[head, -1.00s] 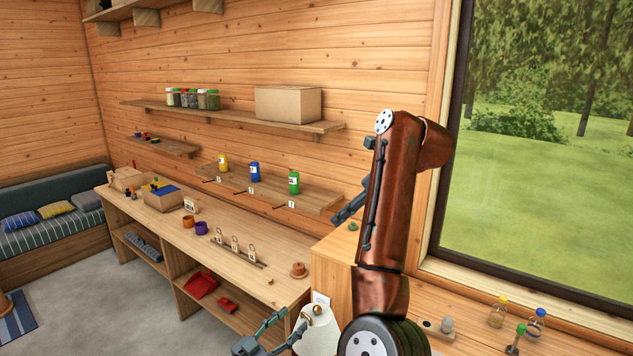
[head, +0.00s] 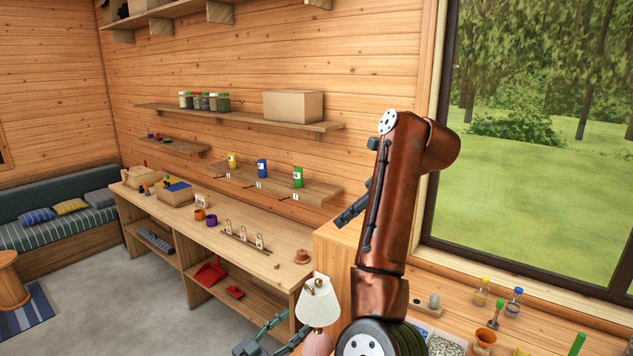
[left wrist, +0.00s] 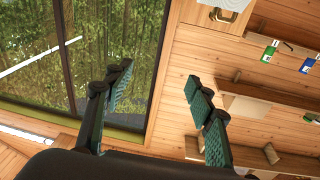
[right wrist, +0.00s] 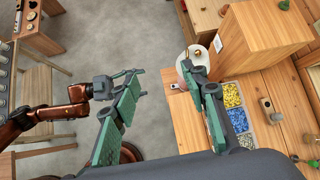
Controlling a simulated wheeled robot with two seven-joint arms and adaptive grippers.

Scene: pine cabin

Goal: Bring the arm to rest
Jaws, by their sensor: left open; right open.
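My left gripper (head: 291,325) is low in the head view, beside a lamp with a pale shade (head: 318,301). Its fingers are apart and empty in the left wrist view (left wrist: 157,80), with the window and wall shelves beyond. My right gripper (head: 352,208) is higher up, partly hidden behind my own brown arm link in the head view. In the right wrist view my right gripper (right wrist: 163,84) has its fingers apart with nothing between them. That view looks down past the lamp (right wrist: 198,58), with my left arm at the left.
A long workbench (head: 233,255) holds boxes, cups and a hook rack. Shelves above carry jars and three bottles. A wooden cabinet (right wrist: 255,45) stands by the lamp. Trays (right wrist: 240,120) and bottles (head: 514,300) lie on the right counter.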

